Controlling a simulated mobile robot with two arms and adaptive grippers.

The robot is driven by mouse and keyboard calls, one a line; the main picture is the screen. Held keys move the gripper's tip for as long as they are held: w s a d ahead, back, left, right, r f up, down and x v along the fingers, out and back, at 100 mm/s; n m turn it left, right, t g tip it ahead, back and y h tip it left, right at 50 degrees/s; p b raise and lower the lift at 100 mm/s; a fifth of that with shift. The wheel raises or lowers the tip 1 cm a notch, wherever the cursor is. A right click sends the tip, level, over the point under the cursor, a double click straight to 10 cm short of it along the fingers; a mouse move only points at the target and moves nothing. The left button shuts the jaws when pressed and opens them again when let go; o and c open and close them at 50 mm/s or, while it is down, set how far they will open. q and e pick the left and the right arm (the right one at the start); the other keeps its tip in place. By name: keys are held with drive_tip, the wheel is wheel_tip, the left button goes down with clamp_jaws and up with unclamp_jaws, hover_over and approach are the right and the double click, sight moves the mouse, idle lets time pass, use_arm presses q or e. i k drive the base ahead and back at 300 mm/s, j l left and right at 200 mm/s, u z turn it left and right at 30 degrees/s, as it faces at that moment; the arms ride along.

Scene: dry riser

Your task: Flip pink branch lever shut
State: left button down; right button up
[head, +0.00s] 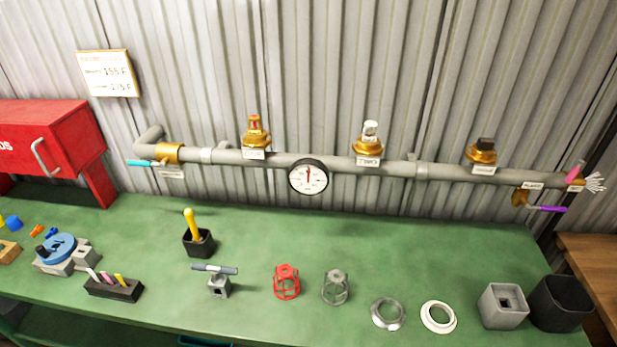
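The pink lever (574,170) is at the far right end of the grey pipe (330,168). It sticks up and slightly right, at an angle across the pipe, beside a bundle of pale thin strands at the pipe's end. A small label (576,187) sits just below it. Its valve body is too small to make out clearly. Neither of my grippers is in view.
A purple lever (547,208) lies roughly level just below. A cyan lever (143,163) is at the pipe's left end.

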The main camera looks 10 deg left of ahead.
sight(571, 176)
drive_tip(key=l+z, duration=0.3)
drive_tip(key=z, duration=0.15)
drive_tip(key=i+l+z, duration=0.15)
drive_tip(key=l+z, duration=0.25)
drive_tip(key=j+z, duration=0.25)
drive_tip(key=k+l, duration=0.05)
drive_tip(key=l, duration=0.05)
